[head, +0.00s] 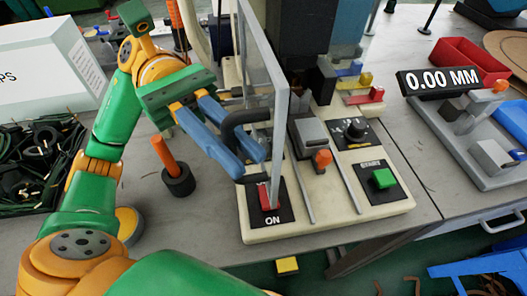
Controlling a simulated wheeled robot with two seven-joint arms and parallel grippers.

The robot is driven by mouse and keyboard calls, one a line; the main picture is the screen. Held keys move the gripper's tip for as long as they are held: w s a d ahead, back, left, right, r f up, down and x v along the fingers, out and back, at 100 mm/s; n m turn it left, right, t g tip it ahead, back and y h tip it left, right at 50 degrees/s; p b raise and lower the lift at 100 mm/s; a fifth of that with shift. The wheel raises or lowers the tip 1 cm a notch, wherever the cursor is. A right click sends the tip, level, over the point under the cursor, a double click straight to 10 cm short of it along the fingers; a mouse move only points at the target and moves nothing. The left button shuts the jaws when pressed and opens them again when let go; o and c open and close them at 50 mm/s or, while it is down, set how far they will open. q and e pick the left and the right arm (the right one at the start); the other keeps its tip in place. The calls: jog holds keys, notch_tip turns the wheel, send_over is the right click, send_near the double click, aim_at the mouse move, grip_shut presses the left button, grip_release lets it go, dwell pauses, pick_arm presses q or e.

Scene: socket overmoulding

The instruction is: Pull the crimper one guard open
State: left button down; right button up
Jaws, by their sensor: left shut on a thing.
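The crimper (338,215) is a cream-based machine with a dark upright column. Its guard (283,110) is a clear panel in a grey frame, standing upright and edge-on towards me at the machine's left side. A black handle (232,120) sticks out from the guard's left face. My left gripper (251,164), with blue fingers, reaches in from the left and is shut on this handle. The fingers hide part of the handle. The right gripper is not in view.
On the crimper base are a red ON switch (269,197), a black dial (354,130) and a green button (383,179). An orange-handled tool (166,158) stands in a black holder left of it. A gauge reading 0.00 MM (438,81) is at right.

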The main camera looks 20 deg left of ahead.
pick_arm(q)
jog(key=shift+s+a+b, duration=0.3)
jog(key=shift+a+b, duration=0.2)
jog(key=shift+a, duration=0.3)
jog(key=shift+r, duration=0.1)
jog(key=c, duration=1.2)
grip_release()
jog(key=shift+o, duration=0.2)
jog(key=v, duration=0.7)
